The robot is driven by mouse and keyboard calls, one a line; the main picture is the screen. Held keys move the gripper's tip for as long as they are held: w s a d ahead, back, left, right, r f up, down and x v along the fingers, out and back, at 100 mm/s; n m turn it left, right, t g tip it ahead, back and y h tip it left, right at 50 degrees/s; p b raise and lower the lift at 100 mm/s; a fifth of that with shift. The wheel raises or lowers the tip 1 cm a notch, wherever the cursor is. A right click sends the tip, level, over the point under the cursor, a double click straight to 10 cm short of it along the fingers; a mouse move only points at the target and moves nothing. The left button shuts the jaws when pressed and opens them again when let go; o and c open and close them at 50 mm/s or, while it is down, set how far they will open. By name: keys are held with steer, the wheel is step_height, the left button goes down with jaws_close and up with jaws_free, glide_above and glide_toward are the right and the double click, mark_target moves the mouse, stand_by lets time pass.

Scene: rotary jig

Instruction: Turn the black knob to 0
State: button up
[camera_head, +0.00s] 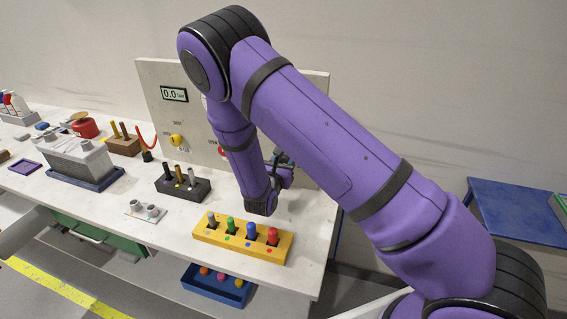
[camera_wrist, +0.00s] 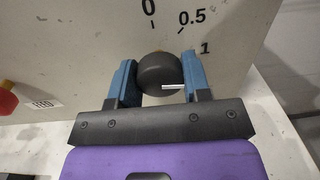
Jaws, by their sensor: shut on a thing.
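The black knob (camera_wrist: 157,72) sits on the upright panel, between the two blue fingers of my gripper (camera_wrist: 154,80) in the wrist view. The fingers are shut on its left and right sides. A white mark on the knob lies at its lower right and runs roughly level toward the right, below the printed 1. The printed 0 (camera_wrist: 148,8) is above the knob, with 0.5 and 1 going round to the right. In the head view my gripper (camera_head: 283,167) is at the panel, and the knob is hidden behind my arm.
The panel (camera_head: 160,75) carries a display (camera_head: 174,94) reading 0.0, a yellow knob (camera_head: 176,140) and a red part (camera_head: 222,151). On the bench below stand a yellow block (camera_head: 240,247) with coloured pegs and a dark block (camera_head: 183,193). A blue table (camera_head: 520,210) is at right.

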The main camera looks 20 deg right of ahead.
steer(key=n, duration=1)
steer(key=shift+s, duration=0.1)
steer(key=n, duration=0.4)
steer(key=shift+n+t, duration=0.3)
steer(key=shift+n, duration=0.1)
steer(key=n, duration=0.5)
steer(key=shift+n, duration=0.3)
steer(key=o, duration=0.9)
steer(key=v, duration=1)
steer(key=shift+s+a, duration=0.1)
steer(key=shift+s, duration=0.3)
